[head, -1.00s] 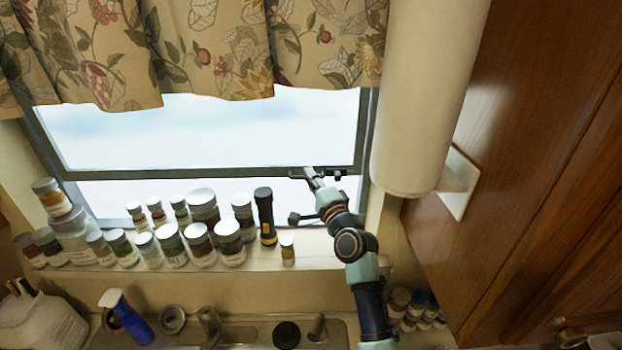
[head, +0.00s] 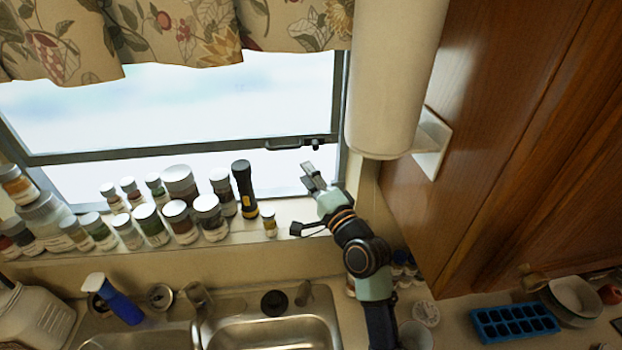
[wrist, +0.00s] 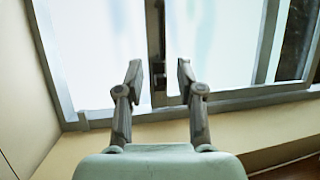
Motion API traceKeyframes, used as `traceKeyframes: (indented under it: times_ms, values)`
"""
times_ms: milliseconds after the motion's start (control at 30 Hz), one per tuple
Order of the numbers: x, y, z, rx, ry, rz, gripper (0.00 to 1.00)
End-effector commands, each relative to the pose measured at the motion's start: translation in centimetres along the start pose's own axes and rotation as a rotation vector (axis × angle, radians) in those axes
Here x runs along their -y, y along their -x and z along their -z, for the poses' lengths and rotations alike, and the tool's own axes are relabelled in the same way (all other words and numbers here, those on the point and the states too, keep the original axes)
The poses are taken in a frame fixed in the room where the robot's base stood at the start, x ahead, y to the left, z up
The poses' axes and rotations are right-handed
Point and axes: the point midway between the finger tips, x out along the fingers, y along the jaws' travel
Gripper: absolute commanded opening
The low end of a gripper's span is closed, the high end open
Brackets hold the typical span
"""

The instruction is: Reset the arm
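My gripper (head: 309,181) is in front of the lower window pane, at the right end of the sill in the head view. In the wrist view my gripper (wrist: 157,82) has its two fingers apart with nothing between them; the window lies beyond. A window latch (head: 290,143) on the frame bar is above and behind the gripper in the head view. My arm reaches up from the counter at the bottom right of the sink.
Several jars (head: 180,184) and a black flashlight (head: 244,188) line the sill to the left. A paper towel roll (head: 394,80) hangs at upper right beside a wooden cabinet (head: 490,120).

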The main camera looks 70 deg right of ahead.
Motion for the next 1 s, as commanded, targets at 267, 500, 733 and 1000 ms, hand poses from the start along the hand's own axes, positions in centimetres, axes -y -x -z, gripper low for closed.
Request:
traceKeyframes:
  times_ms: [267,500,733,1000]
  values:
    - [0.1,1.3,0.0,0.001,0.000,0.000,0.37]
    - [0.0,1.2,0.0,0.001,0.000,0.000,0.37]
    - [0.0,1.2,0.0,0.001,0.000,0.000,0.37]
    - [0.1,1.9,-10.0,0.169,0.198,-0.054,0.37]
